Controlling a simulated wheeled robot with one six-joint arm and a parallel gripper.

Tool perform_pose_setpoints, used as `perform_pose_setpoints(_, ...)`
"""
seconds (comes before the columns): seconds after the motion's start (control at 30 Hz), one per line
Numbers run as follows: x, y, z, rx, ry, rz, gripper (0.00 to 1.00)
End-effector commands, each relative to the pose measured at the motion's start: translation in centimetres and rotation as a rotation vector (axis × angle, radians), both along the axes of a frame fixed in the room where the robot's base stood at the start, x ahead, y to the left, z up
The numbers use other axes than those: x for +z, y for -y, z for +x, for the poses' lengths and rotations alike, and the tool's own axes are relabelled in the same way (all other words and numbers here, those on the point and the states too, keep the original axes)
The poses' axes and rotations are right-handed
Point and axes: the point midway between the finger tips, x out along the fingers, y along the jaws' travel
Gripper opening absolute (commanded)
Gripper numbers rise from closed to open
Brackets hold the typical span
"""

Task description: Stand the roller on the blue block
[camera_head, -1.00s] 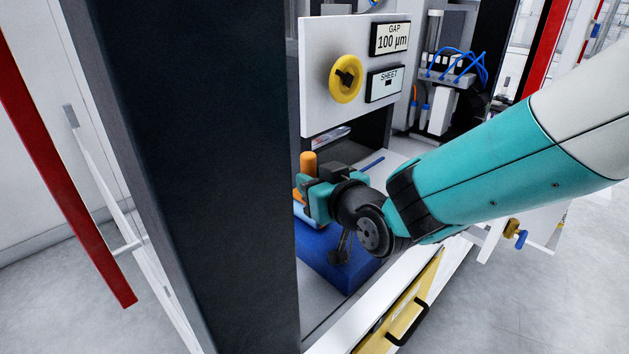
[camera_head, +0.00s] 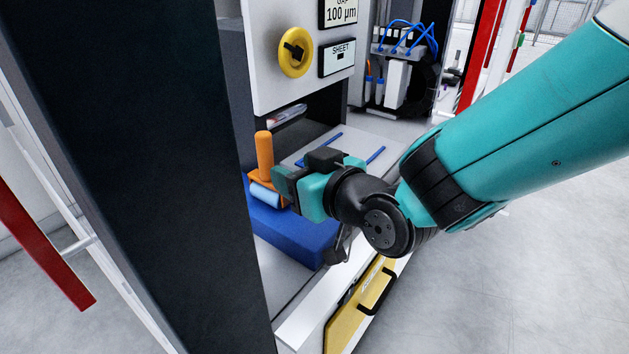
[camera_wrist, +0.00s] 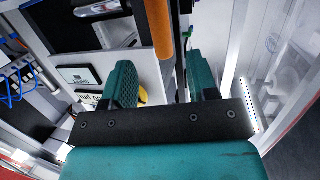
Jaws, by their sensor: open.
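The roller has an upright orange handle (camera_head: 264,150) and a light blue cylinder (camera_head: 265,194) at its base. It stands upright on the left part of the blue block (camera_head: 290,235). My gripper (camera_head: 284,184) is open and empty, just right of the roller, above the block, and hides part of the roller's base. In the wrist view, the orange handle (camera_wrist: 160,30) shows beyond the gap between the two open teal fingers (camera_wrist: 164,80). The fingers do not close on it.
A dark column (camera_head: 140,150) stands close on the left. A white panel with a yellow knob (camera_head: 295,51) hangs above the roller. A plate with blue strips (camera_head: 376,155) lies behind my gripper. A yellow drawer front (camera_head: 350,315) with a black handle is below the block.

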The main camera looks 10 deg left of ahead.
Motion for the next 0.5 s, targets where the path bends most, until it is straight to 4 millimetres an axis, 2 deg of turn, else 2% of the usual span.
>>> perform_pose_setpoints(0.1,0.4,1.8,-1.3,-0.001,0.001,0.001,0.53)
perform_pose_setpoints(0.2,0.6,2.8,-1.9,-0.001,0.0,0.001,0.53)
perform_pose_setpoints(0.5,0.9,3.5,-2.5,0.0,0.0,0.0,0.53)
